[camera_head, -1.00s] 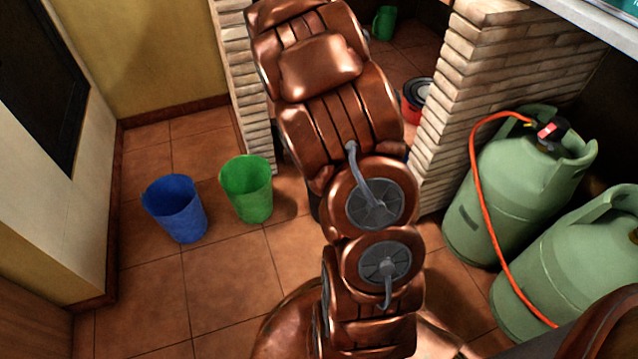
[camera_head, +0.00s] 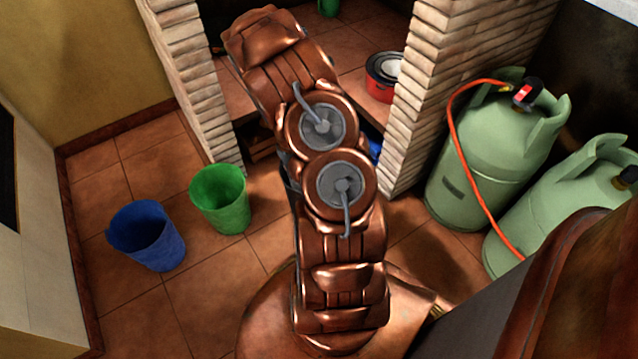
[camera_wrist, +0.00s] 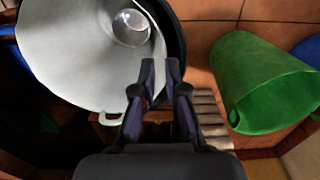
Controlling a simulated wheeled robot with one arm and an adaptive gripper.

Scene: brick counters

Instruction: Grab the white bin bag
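My gripper (camera_wrist: 160,68) shows in the wrist view with its two dark fingers a small gap apart. A large pale grey-white round thing (camera_wrist: 70,45) lies beyond and left of them, inside a dark curved rim. It may be the white bin bag, but I cannot tell for sure. A pale sliver shows between the fingertips, in line with its edge; I cannot tell whether they pinch it. A clear round shape (camera_wrist: 131,27) sits on the pale surface. In the head view my arm hides the gripper, and no white bag is clearly seen.
A green bin (camera_head: 221,199) and a blue bin (camera_head: 147,236) stand on the tiles at left. Brick pillars (camera_head: 193,82) (camera_head: 452,60) flank my arm. A red pot (camera_head: 381,78) sits between them. Green gas cylinders (camera_head: 497,150) with an orange hose stand right.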

